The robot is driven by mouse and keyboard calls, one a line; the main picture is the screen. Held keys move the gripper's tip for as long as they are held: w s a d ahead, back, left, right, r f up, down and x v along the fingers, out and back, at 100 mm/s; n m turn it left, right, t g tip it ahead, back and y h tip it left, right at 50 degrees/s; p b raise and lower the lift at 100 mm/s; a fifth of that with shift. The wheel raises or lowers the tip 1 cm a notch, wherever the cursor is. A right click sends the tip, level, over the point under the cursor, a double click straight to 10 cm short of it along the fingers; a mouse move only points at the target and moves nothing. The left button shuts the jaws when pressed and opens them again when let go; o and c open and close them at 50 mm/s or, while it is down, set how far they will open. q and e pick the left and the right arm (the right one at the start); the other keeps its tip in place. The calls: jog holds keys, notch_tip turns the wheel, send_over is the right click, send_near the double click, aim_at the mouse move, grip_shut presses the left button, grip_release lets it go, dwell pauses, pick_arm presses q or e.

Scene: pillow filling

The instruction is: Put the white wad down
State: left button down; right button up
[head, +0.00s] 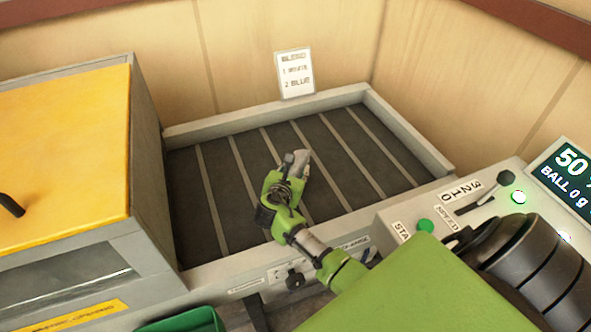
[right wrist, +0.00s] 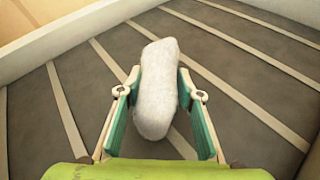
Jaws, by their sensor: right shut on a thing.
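My right gripper (head: 300,160) reaches over the dark slatted tray (head: 222,180) in the head view. In the right wrist view the gripper (right wrist: 157,95) is shut on the white wad (right wrist: 157,88), a long fluffy piece held between the two green-lined fingers. The striped tray floor (right wrist: 230,70) shows behind and below it. I cannot tell whether the wad touches the floor. In the head view the wad is mostly hidden by the gripper. My left gripper is not in view.
A machine with a yellow lid (head: 65,150) stands at the left. A sign (head: 295,74) stands at the tray's back edge. A control panel (head: 440,205) and a lit display (head: 570,175) are at the right. A green bin (head: 185,322) is at the bottom. The tray floor around the gripper is clear.

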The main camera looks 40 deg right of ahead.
jog(key=shift+f, duration=0.35)
jog(key=shift+f, duration=0.1)
jog(key=shift+f, duration=0.5)
jog(key=o, duration=1.2)
jog(key=shift+r, duration=0.15)
jog(key=shift+r, duration=0.35)
jog(key=shift+s+a+r, duration=0.15)
jog(key=shift+a+r, duration=0.05)
jog(key=shift+a, duration=0.05)
jog(key=v, duration=1.1)
jog(key=shift+s+a+r, duration=0.15)
